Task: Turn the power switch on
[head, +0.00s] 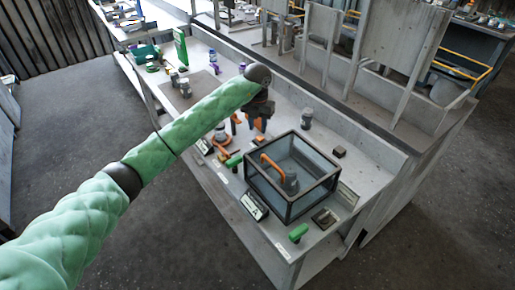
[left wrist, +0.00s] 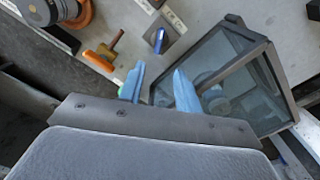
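My left gripper (head: 254,120) hangs above the bench behind the glass-walled box (head: 313,183). In the left wrist view its two blue fingers (left wrist: 159,68) are apart with nothing between them. Past the fingertips, a small blue lever on a grey plate (left wrist: 165,48) lies on the bench, apart from the fingers; it may be the power switch, but I cannot tell its position. The glass box also shows at right in the left wrist view (left wrist: 232,78). In the head view a small dark framed unit (head: 325,218) sits at the box's front right. My right gripper is not in view.
An orange T-shaped handle (left wrist: 103,53) lies left of the fingers in the left wrist view. Green handles (head: 298,233) and a label plate (head: 254,206) are around the box. A grey knobbed part (head: 306,118) and a dark block (head: 339,152) stand behind it.

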